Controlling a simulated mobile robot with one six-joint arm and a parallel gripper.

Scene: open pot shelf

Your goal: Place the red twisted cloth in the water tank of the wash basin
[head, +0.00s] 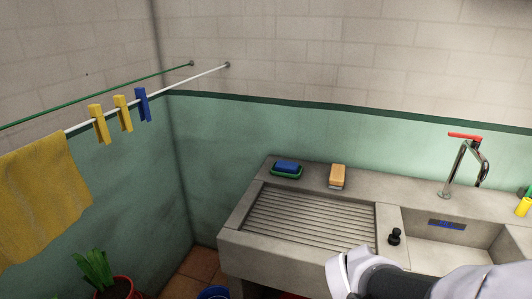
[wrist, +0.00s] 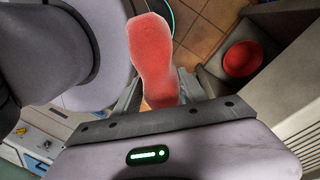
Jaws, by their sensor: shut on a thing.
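The red twisted cloth (wrist: 153,50) is between the fingers of my gripper (wrist: 160,88) in the wrist view, which is shut on it. The cloth sticks out past the fingers, over a tiled floor. The concrete wash basin (head: 232,246) stands against the green wall in the head view. Its ribbed washboard is on the left and its water tank (head: 462,256) is on the right. My gripper's fingers and the cloth cannot be made out in the head view.
A blue sponge (head: 287,166) in a green dish, an orange-and-white sponge (head: 337,176) and a black knob (head: 395,237) are on the basin. The tap (head: 464,165) rises behind the tank. A yellow cloth (head: 42,200) hangs left. A round red object (wrist: 243,58) is below in the wrist view.

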